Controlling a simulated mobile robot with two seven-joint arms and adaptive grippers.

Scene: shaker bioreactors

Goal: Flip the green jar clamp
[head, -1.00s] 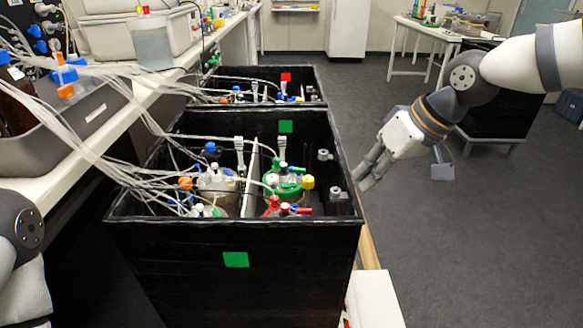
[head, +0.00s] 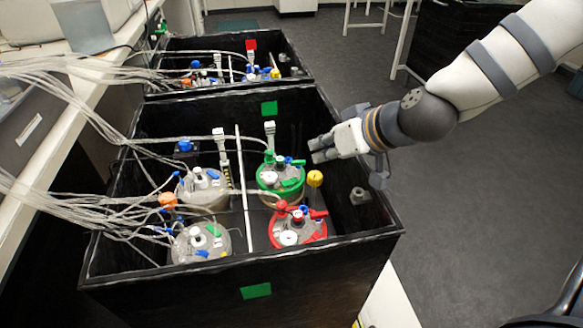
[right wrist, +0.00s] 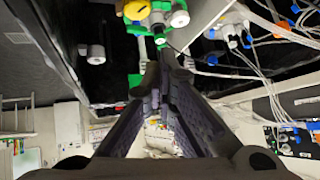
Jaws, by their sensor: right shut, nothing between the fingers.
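The green-lidded jar (head: 281,178) stands inside the black box at its middle right, with green and blue fittings on its lid. A pale upright clamp-like piece (head: 269,136) rises behind it on a line; I cannot tell for sure whether it is the green jar clamp. My right gripper (head: 316,150) reaches in over the box's right wall. It is shut and empty, its fingertips just right of and behind the green jar, apart from it. In the right wrist view the shut fingers (right wrist: 160,68) point toward the jar's green parts (right wrist: 150,25). My left gripper is out of view.
The black box (head: 240,275) also holds a red-lidded jar (head: 298,228) in front and two grey-lidded jars (head: 203,186) on the left. A yellow cap (head: 315,178) stands close to the gripper. Clear tubes (head: 75,205) run in from the left bench.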

